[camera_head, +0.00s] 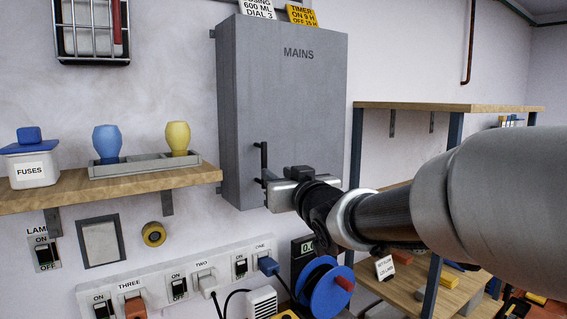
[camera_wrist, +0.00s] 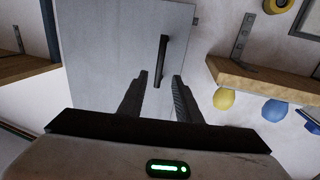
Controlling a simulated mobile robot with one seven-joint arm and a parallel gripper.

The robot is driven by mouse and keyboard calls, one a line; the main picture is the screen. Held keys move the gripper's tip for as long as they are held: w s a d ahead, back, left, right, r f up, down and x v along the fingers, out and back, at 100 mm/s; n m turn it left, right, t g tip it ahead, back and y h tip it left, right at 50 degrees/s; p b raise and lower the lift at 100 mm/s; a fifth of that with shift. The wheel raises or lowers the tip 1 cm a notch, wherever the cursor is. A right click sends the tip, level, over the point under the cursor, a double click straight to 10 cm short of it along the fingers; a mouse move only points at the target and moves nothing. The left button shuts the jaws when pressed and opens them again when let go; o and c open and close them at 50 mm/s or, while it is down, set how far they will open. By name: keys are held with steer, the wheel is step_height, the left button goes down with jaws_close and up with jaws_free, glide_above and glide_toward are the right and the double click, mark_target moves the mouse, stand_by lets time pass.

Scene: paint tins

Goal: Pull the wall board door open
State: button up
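The grey wall board marked MAINS (camera_head: 285,100) hangs on the wall, and its door looks shut. Its dark vertical bar handle (camera_head: 264,158) is near the door's lower left edge. My gripper (camera_head: 268,183) is at the handle's lower part, coming from the right. In the wrist view the door (camera_wrist: 110,35) fills the upper middle and the handle (camera_wrist: 163,55) stands out from it. The two fingers of my gripper (camera_wrist: 160,76) are apart, with one end of the handle showing between their tips. I cannot tell whether a finger touches it.
A power strip (camera_head: 190,280) and blue cable reel (camera_head: 325,288) are below. Wooden shelving (camera_head: 440,106) is at right.

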mark_target(265, 165)
steer(key=p+x, duration=0.2)
steer(key=x, duration=0.9)
steer(key=shift+w+a, duration=0.1)
steer(key=shift+w, duration=0.1)
jaws_close()
